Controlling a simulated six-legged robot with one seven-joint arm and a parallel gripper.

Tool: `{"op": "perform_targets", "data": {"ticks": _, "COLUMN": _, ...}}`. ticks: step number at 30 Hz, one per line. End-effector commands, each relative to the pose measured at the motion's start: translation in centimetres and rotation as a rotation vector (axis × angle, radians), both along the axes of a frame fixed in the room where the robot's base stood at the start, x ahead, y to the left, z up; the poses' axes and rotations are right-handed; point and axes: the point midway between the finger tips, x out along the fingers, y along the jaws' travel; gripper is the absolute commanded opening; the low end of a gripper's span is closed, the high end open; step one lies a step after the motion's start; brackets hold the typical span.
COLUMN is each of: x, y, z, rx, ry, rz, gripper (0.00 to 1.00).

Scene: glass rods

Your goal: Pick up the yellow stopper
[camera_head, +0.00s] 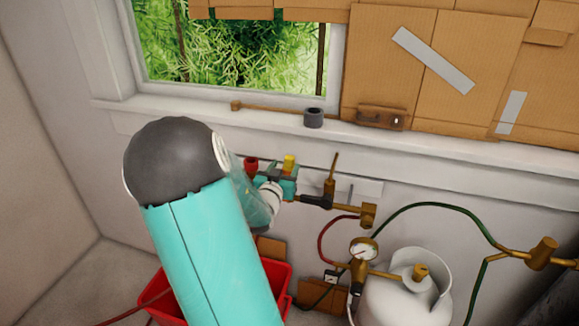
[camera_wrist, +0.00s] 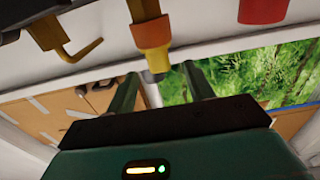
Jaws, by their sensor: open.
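The yellow stopper (camera_head: 289,162) shows in the head view just above my gripper (camera_head: 283,181), below the windowsill. In the wrist view the stopper (camera_wrist: 151,34) is yellow and orange and hangs from the top edge. It lies roughly in line with the gap between the two fingers of my gripper (camera_wrist: 161,84). The fingers are apart, with nothing held between them. I cannot tell how far the stopper is from them in depth. A small grey piece shows at the stopper's end; I cannot tell whether it belongs to it.
A red stopper-like piece (camera_head: 251,163) is left of the yellow one; it also shows in the wrist view (camera_wrist: 262,10). A brass torch (camera_head: 329,187) is close on the right. A grey cup (camera_head: 313,118) stands on the sill. A white gas tank (camera_head: 395,300) and red bin (camera_head: 283,277) are below.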

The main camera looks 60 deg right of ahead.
Motion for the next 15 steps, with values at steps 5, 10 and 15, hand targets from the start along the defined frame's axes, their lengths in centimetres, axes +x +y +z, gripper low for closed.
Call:
{"op": "perform_targets", "data": {"ticks": 5, "x": 0.3, "y": -1.8, "z": 0.0, "rx": 0.001, "ry": 0.000, "rz": 0.000, "gripper": 0.53}}
{"op": "perform_targets", "data": {"ticks": 10, "x": 0.5, "y": -3.5, "z": -0.4, "rx": 0.001, "ry": 0.001, "rz": 0.000, "gripper": 0.53}}
{"op": "perform_targets", "data": {"ticks": 15, "x": 0.8, "y": -6.0, "z": -0.7, "rx": 0.001, "ry": 0.001, "rz": 0.000, "gripper": 0.53}}
